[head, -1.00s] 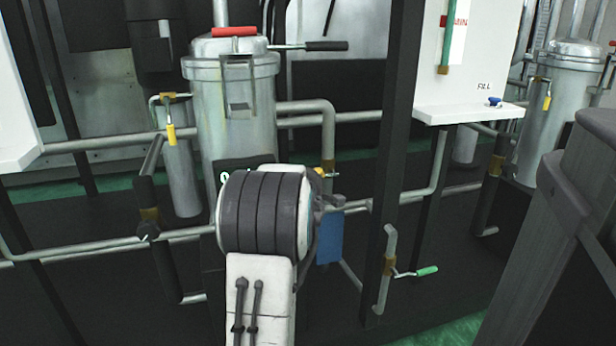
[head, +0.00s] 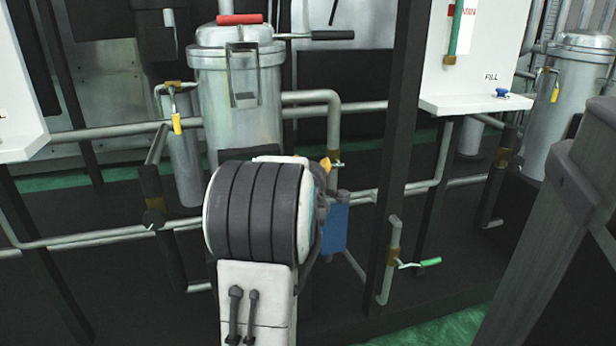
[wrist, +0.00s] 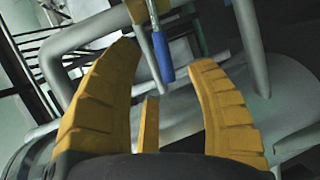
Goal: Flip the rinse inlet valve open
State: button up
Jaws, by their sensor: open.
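In the wrist view a valve lever with a blue grip (wrist: 162,58) hangs from a brass-coloured fitting (wrist: 138,10) on grey pipework. No label shows there, so I cannot tell its name. My gripper (wrist: 168,78) has its yellow fingers spread, with the blue grip's end in line with the gap between them. Nothing is held, and I see no clear contact. In the head view my arm hides most of the gripper; a yellow fingertip (head: 325,164) shows beside the pipe right of the tank.
A metal tank (head: 240,105) stands behind my arm. Levers with yellow (head: 177,124) and green (head: 430,262) grips sit on side pipes. A dark post (head: 402,130) stands right of my arm. A white panel marked FILL (head: 472,103) has a blue knob (head: 501,93).

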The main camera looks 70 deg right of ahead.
jog(key=v, duration=0.7)
jog(key=shift+a, duration=0.35)
jog(key=shift+s+r, duration=0.1)
jog(key=shift+s, duration=0.05)
jog(key=shift+c, duration=0.4)
